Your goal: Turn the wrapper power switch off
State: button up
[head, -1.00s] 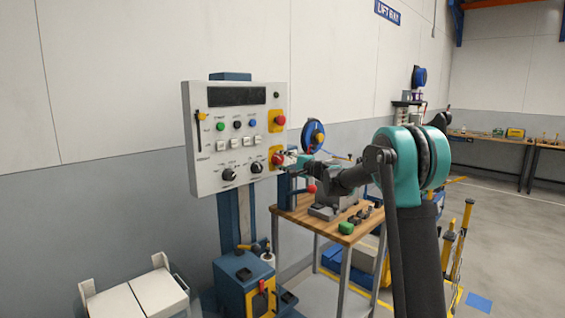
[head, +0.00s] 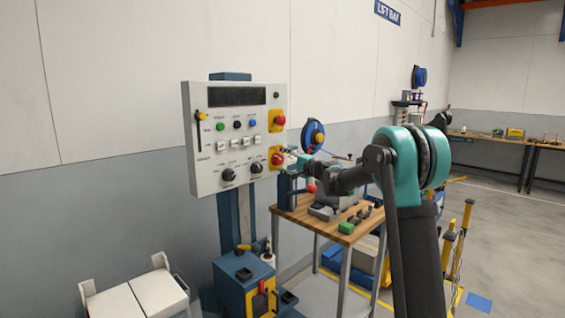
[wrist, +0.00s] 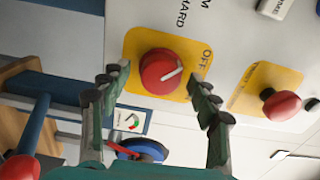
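The wrapper power switch is a red rotary knob (wrist: 161,72) on a yellow plate (wrist: 137,48) marked OFF. In the wrist view its white line points right, toward the side with the OFF lettering. It also shows low on the right edge of the control panel (head: 205,180) in the head view, where the knob (head: 277,158) is small. My gripper (wrist: 160,80) is open, with one finger on each side of the knob and visible gaps between. Contact cannot be seen. The gripper (head: 293,157) is at the panel's right side in the head view.
A red push button (wrist: 282,106) on another yellow plate is beside the switch. A wooden workbench (head: 299,214) with a grey machine stands under my arm. A blue cabinet (head: 236,272) stands below the panel. The floor at the right (head: 520,220) is mostly clear.

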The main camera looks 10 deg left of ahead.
jog(key=v, duration=1.2)
jog(key=shift+s, duration=0.1)
jog(key=s+d+f+n+g+h, duration=0.2)
jog(key=s+d+f+h, duration=0.2)
jog(key=s+d+f, duration=0.3)
jog(key=s+d+f+n+g+h, duration=0.2)
jog(key=s+d+f+h, duration=0.3)
jog(key=s+f, duration=1)
jog(key=s+d+f+n+g+h, duration=0.2)
jog(key=s+d+f+h, duration=0.3)
jog(key=s+d+f, duration=0.6)
jog(key=s+n, duration=0.1)
jog(key=s, duration=1)
jog(key=shift+s+d+f+g, duration=0.25)
jog(key=shift+s+g, duration=0.05)
jog(key=shift+g, duration=0.1)
jog(key=shift+c, duration=0.2)
